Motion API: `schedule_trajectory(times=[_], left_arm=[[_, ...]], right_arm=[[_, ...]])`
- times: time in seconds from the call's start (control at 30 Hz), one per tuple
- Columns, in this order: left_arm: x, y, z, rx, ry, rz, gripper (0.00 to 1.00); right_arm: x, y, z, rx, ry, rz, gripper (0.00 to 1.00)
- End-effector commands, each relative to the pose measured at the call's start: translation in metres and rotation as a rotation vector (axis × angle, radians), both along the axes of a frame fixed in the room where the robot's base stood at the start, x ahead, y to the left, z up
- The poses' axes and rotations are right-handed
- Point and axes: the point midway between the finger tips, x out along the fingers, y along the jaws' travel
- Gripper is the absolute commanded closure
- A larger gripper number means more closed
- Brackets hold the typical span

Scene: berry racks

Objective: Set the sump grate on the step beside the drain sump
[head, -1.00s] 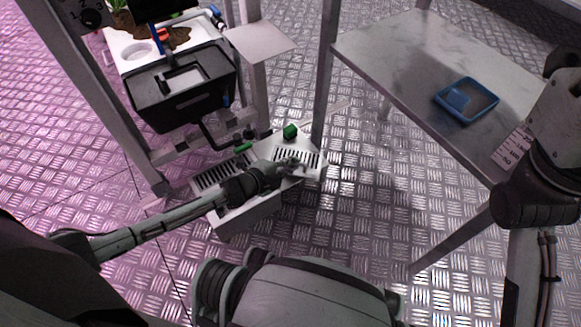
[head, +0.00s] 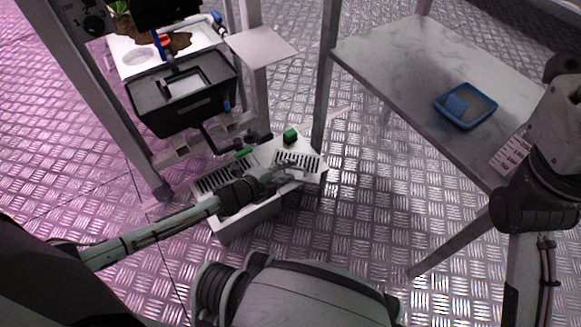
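The drain sump (head: 240,222) is a low pale box on the floor, left of centre in the head view. Its top shows dark slots at the left (head: 210,183) and a slotted plate, seemingly the sump grate (head: 303,160), at the right. I cannot tell which part of the top is the step. My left gripper (head: 285,173) is low over the box top, at the near edge of the right slotted plate. Its fingers are small and blend with the pale top, so their opening and any contact are unclear. My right gripper is not visible.
A green block (head: 290,135) sits at the box's back edge. A black bin (head: 185,97) hangs from the rack behind it. A metal table (head: 390,60) with a blue tray (head: 466,122) stands at the right. The patterned floor between is clear.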

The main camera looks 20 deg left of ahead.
Motion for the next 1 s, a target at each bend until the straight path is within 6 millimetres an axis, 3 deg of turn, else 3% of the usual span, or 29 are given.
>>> schedule_trajectory(times=[0.2,0.43,1.0], left_arm=[[-0.041,0.015,0.029,0.000,0.002,0.000,0.71],[-0.071,0.028,0.046,-0.001,0.001,0.000,0.71],[-0.079,0.031,0.051,0.000,-0.001,0.000,0.71]], right_arm=[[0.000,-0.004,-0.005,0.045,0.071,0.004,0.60],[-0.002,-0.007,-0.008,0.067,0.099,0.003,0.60],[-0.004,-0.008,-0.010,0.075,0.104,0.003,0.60]])
